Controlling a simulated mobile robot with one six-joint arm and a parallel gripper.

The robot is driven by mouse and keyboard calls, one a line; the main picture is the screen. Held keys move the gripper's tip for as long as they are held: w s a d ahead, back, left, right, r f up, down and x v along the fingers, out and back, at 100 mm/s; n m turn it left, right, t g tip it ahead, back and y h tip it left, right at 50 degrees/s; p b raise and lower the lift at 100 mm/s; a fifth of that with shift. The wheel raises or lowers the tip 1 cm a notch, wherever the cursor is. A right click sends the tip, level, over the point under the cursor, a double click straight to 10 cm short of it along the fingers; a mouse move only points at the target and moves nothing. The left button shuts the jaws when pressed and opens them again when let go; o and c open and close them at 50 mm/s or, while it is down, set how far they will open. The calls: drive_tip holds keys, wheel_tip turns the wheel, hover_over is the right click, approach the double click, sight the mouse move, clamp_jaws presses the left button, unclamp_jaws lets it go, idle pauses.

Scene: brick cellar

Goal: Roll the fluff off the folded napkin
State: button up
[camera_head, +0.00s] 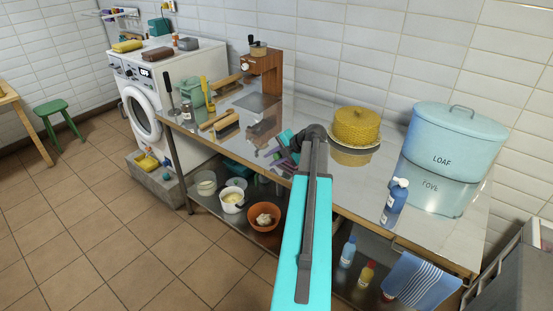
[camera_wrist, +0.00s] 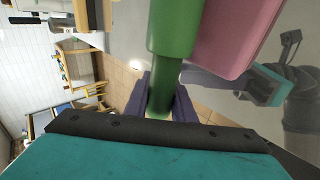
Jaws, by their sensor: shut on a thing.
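My gripper (camera_head: 274,156) is over the middle of the steel table and looks small and partly hidden by my arm in the head view. In the wrist view its purple fingers (camera_wrist: 165,108) are shut around the narrow part of a green handle (camera_wrist: 172,28). A wider green part continues upward from the fingers. A pink rounded piece (camera_wrist: 235,32) lies close beside the handle; I cannot tell whether it belongs to the held tool. I cannot make out the folded napkin or any fluff in either view.
The shiny table (camera_head: 325,185) mirrors what stands on it. A yellow domed thing (camera_head: 357,125), a blue LOAF bin (camera_head: 452,140) and a blue bottle (camera_head: 394,203) stand to the right. A wooden grinder (camera_head: 264,72) and brushes stand left. A striped cloth (camera_head: 420,282) hangs below.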

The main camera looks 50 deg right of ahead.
drive_tip(key=shift+w+p, duration=0.85)
drive_tip(key=shift+w, duration=0.95)
drive_tip(key=shift+s+p, duration=1.5)
drive_tip(key=shift+s, duration=2.4)
drive_tip(key=shift+s+r, duration=0.15)
drive_tip(key=shift+r, duration=0.05)
wheel_tip(320, 180, up, 6)
drive_tip(key=p, duration=0.7)
drive_tip(key=shift+r, duration=0.25)
drive_tip(key=shift+a, duration=0.1)
